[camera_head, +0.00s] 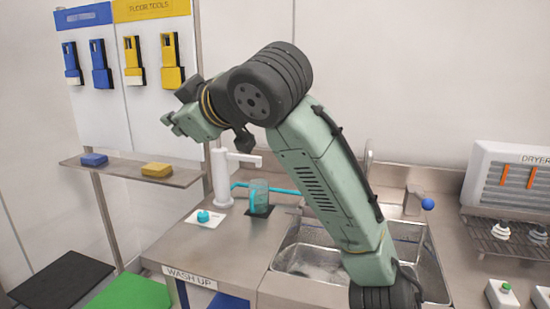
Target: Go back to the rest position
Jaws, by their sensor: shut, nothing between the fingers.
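My green and black arm rises over the sink and bends at a large black joint. My gripper (172,122) is at the upper left of the arm, raised above the bench in front of the tool board. It is small in the view and points left, shut and holding nothing. The fingertips are seen only roughly.
A sink (308,262) lies behind and below my arm. A shelf (125,169) holds blue and yellow blocks. A dryer (512,180) is at right.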

